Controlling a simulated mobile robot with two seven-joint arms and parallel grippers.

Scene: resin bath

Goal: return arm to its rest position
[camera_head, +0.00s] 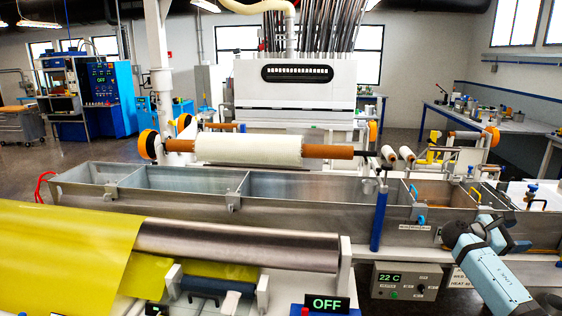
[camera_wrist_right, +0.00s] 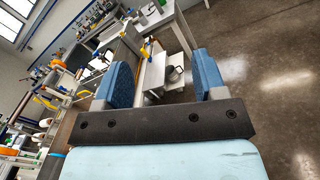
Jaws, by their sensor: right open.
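My right arm, light blue with black joints, comes in at the lower right of the head view. Its gripper (camera_head: 496,230) is over the right end of the metal bath (camera_head: 290,218). In the right wrist view the gripper (camera_wrist_right: 164,76) has its two blue finger pads wide apart, with nothing between them. My left gripper is out of view.
A white roll (camera_head: 248,149) on an orange core lies above the bath. Yellow sheet (camera_head: 65,250) and a metal roller (camera_head: 238,246) are at the lower left. A blue-handled post (camera_head: 379,218) stands left of my right arm. The wrist view shows open floor (camera_wrist_right: 265,65) at right.

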